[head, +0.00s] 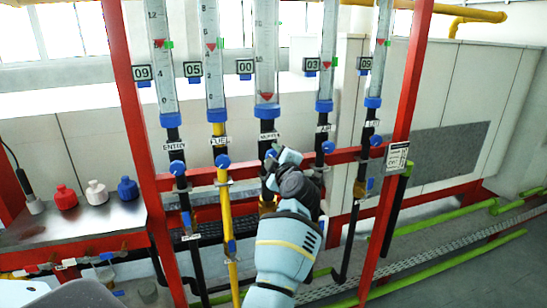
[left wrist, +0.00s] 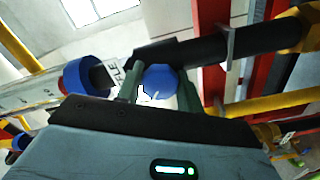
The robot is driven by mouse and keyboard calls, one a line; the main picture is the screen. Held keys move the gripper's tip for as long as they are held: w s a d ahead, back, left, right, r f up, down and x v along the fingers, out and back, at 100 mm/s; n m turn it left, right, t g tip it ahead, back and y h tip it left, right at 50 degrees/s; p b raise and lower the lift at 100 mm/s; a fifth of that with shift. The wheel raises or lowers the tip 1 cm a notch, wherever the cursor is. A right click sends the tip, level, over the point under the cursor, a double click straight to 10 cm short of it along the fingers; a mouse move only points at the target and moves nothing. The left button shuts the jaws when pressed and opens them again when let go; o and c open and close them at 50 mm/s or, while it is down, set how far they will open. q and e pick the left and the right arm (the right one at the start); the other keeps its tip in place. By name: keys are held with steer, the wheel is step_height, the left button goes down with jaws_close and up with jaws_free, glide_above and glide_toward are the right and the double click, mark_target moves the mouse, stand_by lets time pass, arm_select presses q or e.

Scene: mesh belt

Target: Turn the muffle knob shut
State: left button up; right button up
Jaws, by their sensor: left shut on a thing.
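The muffle knob is a round blue knob (left wrist: 160,80) on a dark vertical pipe, below the middle flow tube and its white label (head: 269,136). In the left wrist view the label's end reads "FLE". My left gripper (left wrist: 158,92) has one finger on each side of the knob and is shut on it. In the head view the gripper (head: 272,158) reaches up to the middle pipe from below and covers most of the knob. A small white mark shows on the knob, but I cannot tell its turn angle. My right gripper is in neither view.
Similar blue knobs sit on neighbouring pipes, at the entry pipe (head: 177,167), the yellow fuel pipe (head: 222,161) and the pipe to the right (head: 328,147). Red frame posts (head: 398,130) stand on both sides. A metal bench (head: 90,222) with three coloured bottles is at left.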

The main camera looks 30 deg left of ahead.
arm_select(q)
steer(key=m, duration=0.5)
steer(key=shift+f+m, duration=0.15)
steer(key=shift+m, duration=2.35)
steer(key=o, duration=1)
